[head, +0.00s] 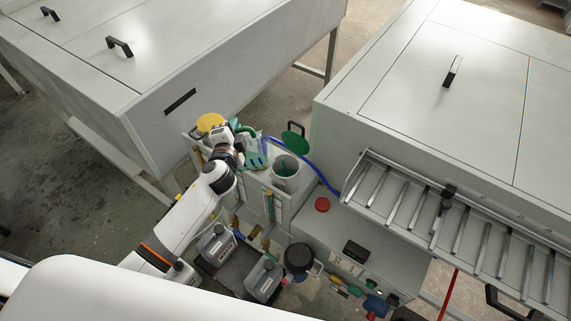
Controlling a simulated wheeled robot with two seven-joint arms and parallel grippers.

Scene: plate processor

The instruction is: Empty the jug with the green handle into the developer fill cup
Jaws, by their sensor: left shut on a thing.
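My left gripper (238,135) is shut at the green handle (246,129), on the left of the fill station. The jug's body is mostly hidden by the gripper and hard to make out, so its tilt and contents cannot be told. An open, pale round fill cup (286,183) stands to the right of the gripper, with green showing inside. The gripper and handle are apart from the cup in the picture. A green lid (295,144) with a black handle is behind the cup. My right gripper is not in view.
A teal and grey item (255,154) lies between gripper and cup. A yellow disc (209,121) is behind the gripper. A blue hose (318,172) runs behind the cup. Grey canisters (264,279) stand in front. Large machine housings (230,85) flank the station.

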